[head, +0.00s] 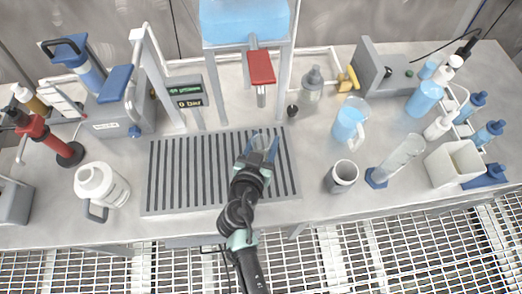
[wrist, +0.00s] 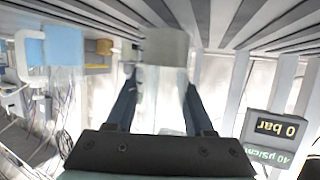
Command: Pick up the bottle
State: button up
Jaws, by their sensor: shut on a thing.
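A clear, see-through bottle (head: 261,143) is between the fingers of my gripper (head: 261,149), over the slotted grey drain plate. In the wrist view, the clear body of the bottle (wrist: 162,82) shows between the two blue fingers of my gripper (wrist: 160,98), with a grey band at its far end. My gripper is shut on it. Much of the bottle is hard to make out, and I cannot tell whether its base touches the plate.
The drain plate (head: 175,175) lies mid-bench. A red lever (head: 261,67) hangs behind it, near the pressure display (head: 187,97). A white jug (head: 101,184) stands left.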

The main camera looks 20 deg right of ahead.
grip_shut()
jog(key=shift+r, duration=0.1)
notch_tip(320, 180, up, 10)
jog(key=p, duration=0.1)
dwell(0.4)
